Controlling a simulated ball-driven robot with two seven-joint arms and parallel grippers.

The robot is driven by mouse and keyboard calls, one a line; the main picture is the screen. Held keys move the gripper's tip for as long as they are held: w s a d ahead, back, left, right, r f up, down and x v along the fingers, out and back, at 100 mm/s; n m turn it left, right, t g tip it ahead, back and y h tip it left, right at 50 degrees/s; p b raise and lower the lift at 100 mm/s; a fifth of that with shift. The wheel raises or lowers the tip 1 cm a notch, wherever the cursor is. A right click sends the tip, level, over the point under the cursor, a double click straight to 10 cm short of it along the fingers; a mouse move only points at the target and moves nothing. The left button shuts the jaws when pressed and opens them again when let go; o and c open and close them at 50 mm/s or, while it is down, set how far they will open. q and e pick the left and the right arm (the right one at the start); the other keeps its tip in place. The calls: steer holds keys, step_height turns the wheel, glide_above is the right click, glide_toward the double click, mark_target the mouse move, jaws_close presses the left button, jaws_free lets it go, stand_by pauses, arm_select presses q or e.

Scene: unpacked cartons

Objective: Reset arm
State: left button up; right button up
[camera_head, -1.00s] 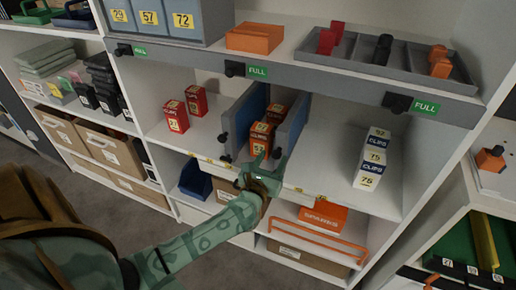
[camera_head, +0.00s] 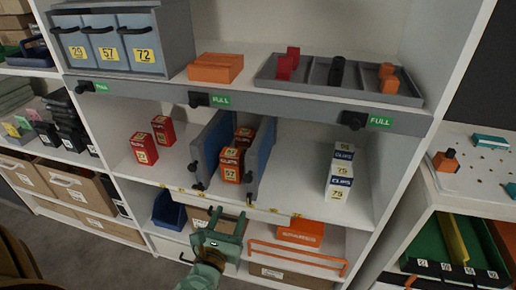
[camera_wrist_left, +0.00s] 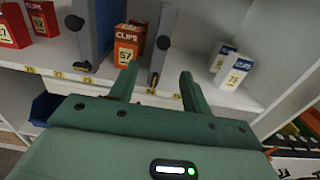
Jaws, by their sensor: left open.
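My left gripper (camera_head: 220,222) is green and sits low in front of the shelf unit, below the edge of the middle shelf. Its two fingers stand apart with nothing between them; they also show in the left wrist view (camera_wrist_left: 158,82). Beyond the fingertips, orange clips boxes (camera_head: 231,164) stand between two blue-grey dividers on the middle shelf, and one shows in the left wrist view (camera_wrist_left: 128,45). The fingers do not appear to touch the boxes. My right gripper is not in view.
Red boxes (camera_head: 144,148) stand left and white-blue clips boxes (camera_head: 340,178) right on the middle shelf (camera_head: 290,190). A grey tray (camera_head: 310,82) and an orange box (camera_head: 215,68) lie above. Below are a blue bin (camera_head: 168,211) and an orange box (camera_head: 300,232).

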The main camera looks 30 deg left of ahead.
arm_select(q)
steer(key=s+d+f+m+g+h, duration=0.1)
steer(key=s+f+m+g+h, duration=0.3)
steer(key=f+m, duration=0.65)
steer(key=s+d+f+m+g, duration=0.15)
steer(key=s+f+m, duration=0.35)
steer(key=f+m, duration=0.5)
steer(key=s+d+f+m+g+h, duration=0.25)
steer(key=s+f+m, duration=0.25)
steer(key=f+m, duration=0.5)
steer(key=s+f+m+g+p, duration=0.1)
steer(key=s+f+m+g, duration=0.2)
steer(key=s, duration=0.7)
steer(key=s+f+m+g+y, duration=0.1)
steer(key=s+f+m+g, duration=0.2)
steer(key=s, duration=0.7)
steer(key=s+f+m+g+p, duration=0.1)
steer(key=s+f+m+g, duration=0.2)
steer(key=s+m, duration=0.3)
steer(key=s, duration=0.4)
steer(key=shift+a+p, duration=0.25)
steer(key=shift+p, duration=0.05)
